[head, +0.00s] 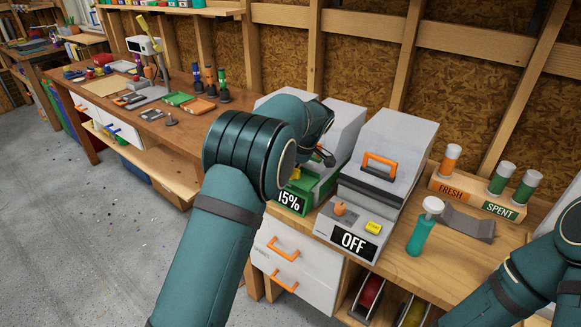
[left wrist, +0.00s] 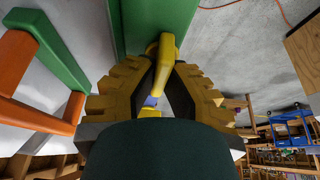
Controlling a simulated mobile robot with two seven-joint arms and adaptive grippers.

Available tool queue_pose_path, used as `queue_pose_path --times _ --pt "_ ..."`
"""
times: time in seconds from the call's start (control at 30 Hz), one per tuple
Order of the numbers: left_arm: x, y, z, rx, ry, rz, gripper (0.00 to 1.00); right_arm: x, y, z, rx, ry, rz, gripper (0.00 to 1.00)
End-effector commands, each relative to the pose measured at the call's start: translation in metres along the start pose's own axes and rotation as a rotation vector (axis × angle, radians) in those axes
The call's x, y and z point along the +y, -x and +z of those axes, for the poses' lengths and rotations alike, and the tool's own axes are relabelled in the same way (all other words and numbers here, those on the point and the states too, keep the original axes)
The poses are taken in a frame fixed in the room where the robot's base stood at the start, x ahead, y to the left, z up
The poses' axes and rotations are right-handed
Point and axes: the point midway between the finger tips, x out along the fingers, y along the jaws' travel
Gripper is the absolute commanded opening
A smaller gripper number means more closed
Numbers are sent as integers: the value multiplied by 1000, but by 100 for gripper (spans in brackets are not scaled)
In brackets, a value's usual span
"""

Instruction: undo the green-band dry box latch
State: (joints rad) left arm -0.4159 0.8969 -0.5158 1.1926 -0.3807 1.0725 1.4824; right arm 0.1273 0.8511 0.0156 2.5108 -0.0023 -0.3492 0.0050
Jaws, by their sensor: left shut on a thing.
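The green-band dry box (head: 345,118) is a pale grey box on the wooden bench, with a green front band marked 15%. My left arm hides much of its front in the head view. In the left wrist view the green band (left wrist: 150,18) runs above a yellow latch (left wrist: 166,52). My left gripper (left wrist: 164,78) is shut on this latch, with a ridged finger on each side. In the head view the left gripper (head: 323,156) is mostly hidden behind my arm. My right arm enters at the right edge; its gripper is out of view.
A grey machine marked OFF (head: 392,165) with an orange handle stands close on the right. A teal bottle (head: 421,232), a grey scoop-like piece (head: 468,222) and a FRESH/SPENT rack (head: 478,196) are further right. White drawers (head: 297,268) lie below. Another bench (head: 185,125) stands left.

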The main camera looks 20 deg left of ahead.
Motion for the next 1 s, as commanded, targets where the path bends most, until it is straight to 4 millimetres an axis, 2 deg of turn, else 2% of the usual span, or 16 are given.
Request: queue_pose_path --times 0.23,0.3,0.33,1.0 --pt "-1 -2 2 -2 -1 -6 0 0 0 0 0 0 0 47" --pt "-1 -2 1 -2 -2 -6 30 0 0 0 0 0 0 47" --pt "-1 -2 1 -2 -2 -5 40 0 0 0 0 0 0 47" --pt "1 0 0 0 -5 8 41 0 -1 0 0 0 0 47"
